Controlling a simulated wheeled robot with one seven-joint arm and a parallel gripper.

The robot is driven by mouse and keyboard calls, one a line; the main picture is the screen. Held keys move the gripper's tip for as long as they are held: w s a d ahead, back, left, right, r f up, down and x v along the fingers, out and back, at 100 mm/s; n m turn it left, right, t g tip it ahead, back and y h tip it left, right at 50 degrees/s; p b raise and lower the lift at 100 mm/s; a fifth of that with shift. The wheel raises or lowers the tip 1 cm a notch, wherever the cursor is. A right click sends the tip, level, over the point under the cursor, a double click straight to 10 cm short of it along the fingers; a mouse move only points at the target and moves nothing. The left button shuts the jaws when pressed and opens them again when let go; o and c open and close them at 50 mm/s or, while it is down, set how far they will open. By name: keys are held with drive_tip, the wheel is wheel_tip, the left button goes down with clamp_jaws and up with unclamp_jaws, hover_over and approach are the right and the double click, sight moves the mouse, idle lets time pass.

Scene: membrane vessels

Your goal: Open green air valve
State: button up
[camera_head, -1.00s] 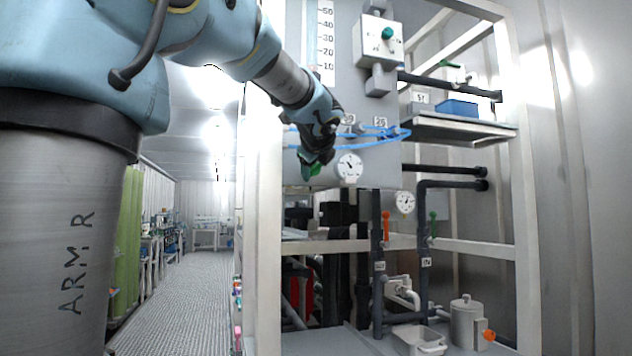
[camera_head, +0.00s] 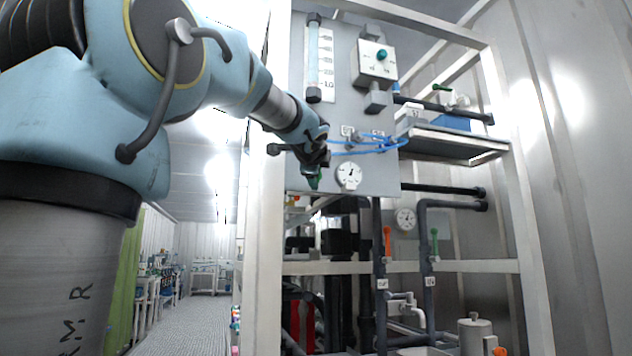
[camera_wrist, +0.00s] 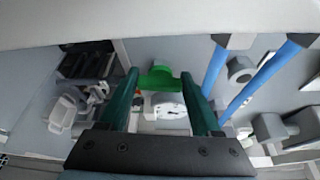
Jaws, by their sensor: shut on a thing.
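The green air valve's handle (camera_wrist: 160,78) shows between my two dark green fingers in the wrist view. My gripper (camera_wrist: 159,86) is shut on this handle, with one finger at each side of it. In the head view my gripper (camera_head: 314,178) is at the lower part of the grey panel (camera_head: 335,122), left of the white gauge (camera_head: 348,176). The handle is mostly hidden there, and its exact turn angle cannot be told.
Blue hoses (camera_head: 365,148) run across the panel just right of my gripper. A switch box with a green knob (camera_head: 382,55) is higher up. A white frame post (camera_head: 265,200) stands close left of my wrist. Pipes with an orange handle (camera_head: 387,241) are below.

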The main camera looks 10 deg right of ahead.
idle(0.4)
drive_tip(key=o, duration=1.4)
drive_tip(key=shift+s, duration=0.1)
drive_tip(key=b+v, duration=0.1)
drive_tip(key=v, duration=0.9)
drive_tip(key=shift+s+a, duration=0.1)
drive_tip(key=shift+s, duration=0.25)
